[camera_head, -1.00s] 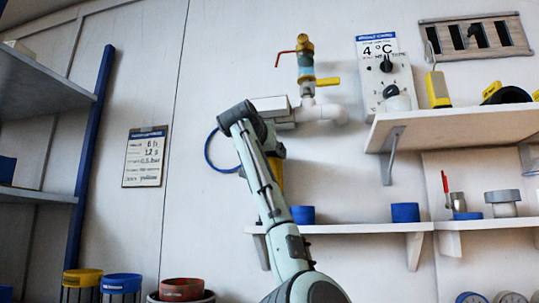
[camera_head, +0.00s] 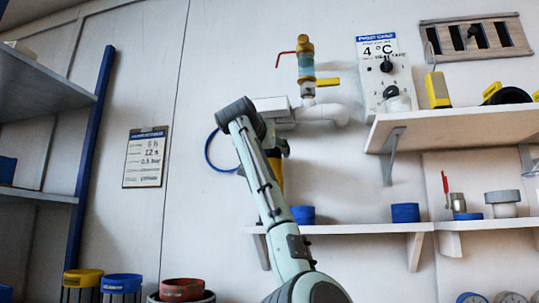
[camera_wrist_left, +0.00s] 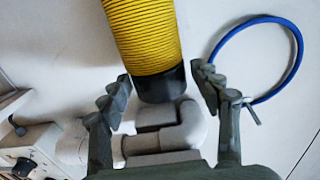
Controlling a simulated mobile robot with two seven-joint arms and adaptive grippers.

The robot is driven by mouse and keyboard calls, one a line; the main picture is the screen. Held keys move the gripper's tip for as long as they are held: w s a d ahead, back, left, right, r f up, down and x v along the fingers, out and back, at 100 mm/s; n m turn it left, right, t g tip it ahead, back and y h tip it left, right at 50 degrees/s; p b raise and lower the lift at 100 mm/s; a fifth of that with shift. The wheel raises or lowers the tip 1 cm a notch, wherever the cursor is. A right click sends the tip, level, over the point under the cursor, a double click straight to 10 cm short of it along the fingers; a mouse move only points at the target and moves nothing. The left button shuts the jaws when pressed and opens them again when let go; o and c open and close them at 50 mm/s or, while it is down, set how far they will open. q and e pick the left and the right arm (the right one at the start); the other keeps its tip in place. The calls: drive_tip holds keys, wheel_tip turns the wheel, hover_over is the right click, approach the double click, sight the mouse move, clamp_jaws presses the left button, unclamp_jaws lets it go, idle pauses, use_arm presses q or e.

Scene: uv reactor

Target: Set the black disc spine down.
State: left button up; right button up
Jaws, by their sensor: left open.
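A yellow ribbed column with a black end (camera_wrist_left: 160,85) sits below the pipework on the wall. I cannot tell whether this black end is the black disc spine. My left gripper (camera_wrist_left: 161,80) is open, with its two fingers on either side of the black end and gaps showing on both sides. In the head view, my left gripper (camera_head: 281,147) is small and partly hidden by my arm, and the yellow column (camera_head: 276,175) shows just behind it. The black end lies close to a grey pipe elbow (camera_wrist_left: 185,128). My right gripper is not in view.
A blue hose loop (camera_head: 211,153) hangs left of the gripper. A valve (camera_head: 306,62) with a red lever stands above. A low shelf (camera_head: 350,228) with blue cups (camera_head: 405,212) runs to the right. A black object (camera_head: 508,95) lies on the upper shelf (camera_head: 455,125).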

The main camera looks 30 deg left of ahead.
use_arm(q)
drive_tip(key=b+v, duration=0.2)
drive_tip(key=v, duration=0.9)
drive_tip(key=shift+s, duration=0.15)
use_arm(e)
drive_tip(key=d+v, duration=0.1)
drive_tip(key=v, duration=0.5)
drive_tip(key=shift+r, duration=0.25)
use_arm(q)
drive_tip(key=shift+f, duration=0.1)
